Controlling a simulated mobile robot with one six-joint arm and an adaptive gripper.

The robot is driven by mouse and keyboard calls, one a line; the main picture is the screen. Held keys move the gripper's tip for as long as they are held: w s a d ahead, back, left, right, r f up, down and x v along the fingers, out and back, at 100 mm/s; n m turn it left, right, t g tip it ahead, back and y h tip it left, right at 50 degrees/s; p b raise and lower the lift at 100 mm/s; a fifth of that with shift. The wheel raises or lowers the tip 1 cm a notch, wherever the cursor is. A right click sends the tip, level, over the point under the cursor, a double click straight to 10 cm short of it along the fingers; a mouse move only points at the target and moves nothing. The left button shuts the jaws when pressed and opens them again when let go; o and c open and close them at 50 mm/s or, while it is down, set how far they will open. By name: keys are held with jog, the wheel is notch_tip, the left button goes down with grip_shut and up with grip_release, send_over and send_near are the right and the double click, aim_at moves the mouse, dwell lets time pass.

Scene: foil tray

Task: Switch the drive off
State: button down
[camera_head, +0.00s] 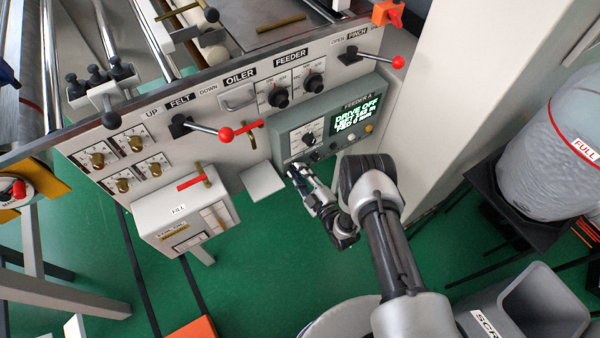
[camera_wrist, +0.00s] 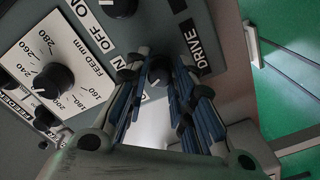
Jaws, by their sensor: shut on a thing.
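The drive switch, a small dark knob (camera_wrist: 158,71), sits beside the DRIVE label (camera_wrist: 203,47) on the grey control panel (camera_wrist: 222,30). In the wrist view my gripper (camera_wrist: 157,76) has its blue-padded fingers on both sides of this knob and is shut on it. In the head view my gripper (camera_head: 296,172) reaches the lower left part of the panel and hides the knob. The panel's display (camera_head: 356,118) reads DRIVE OFF in green on its top line. The knob's pointer direction is not clear.
A FEED mm dial (camera_wrist: 53,80) and another black knob (camera_wrist: 118,5) lie close to my fingers. A pale column (camera_head: 470,90) stands right of the panel.

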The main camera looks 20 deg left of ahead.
jog(key=shift+n, duration=1)
jog(key=c, duration=1.3)
grip_release()
jog(key=shift+c, duration=0.2)
jog(key=shift+d, duration=0.1)
jog(key=v, duration=1.2)
